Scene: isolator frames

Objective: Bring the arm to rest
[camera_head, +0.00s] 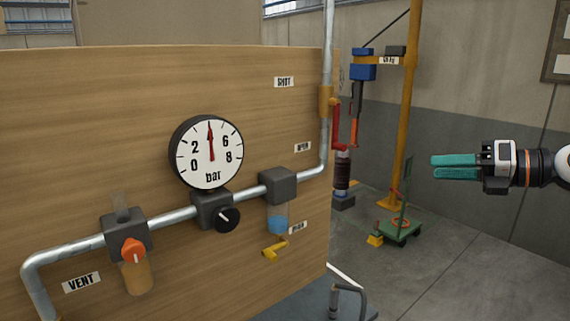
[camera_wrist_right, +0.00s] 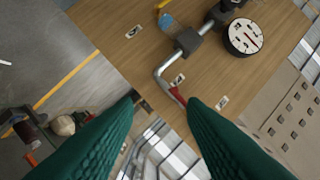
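My right gripper (camera_head: 432,167) is at the right side of the head view, in free air to the right of the wooden panel (camera_head: 110,90). Its teal fingers point left. In the right wrist view the two fingertips (camera_wrist_right: 160,102) are well apart, with nothing between them. The gripper is open and empty. A red lever handle (camera_head: 337,125) on the vertical pipe is apart from the gripper in the head view. It also shows beyond the fingertips in the right wrist view (camera_wrist_right: 177,96). My left gripper is not in view.
The panel carries a pressure gauge (camera_head: 207,152) with its needle near the top, an orange knob (camera_head: 132,250), a black knob (camera_head: 228,219) and a yellow handle (camera_head: 274,249). A yellow post (camera_head: 404,120) and a green trolley (camera_head: 402,232) stand behind. Floor at the right is clear.

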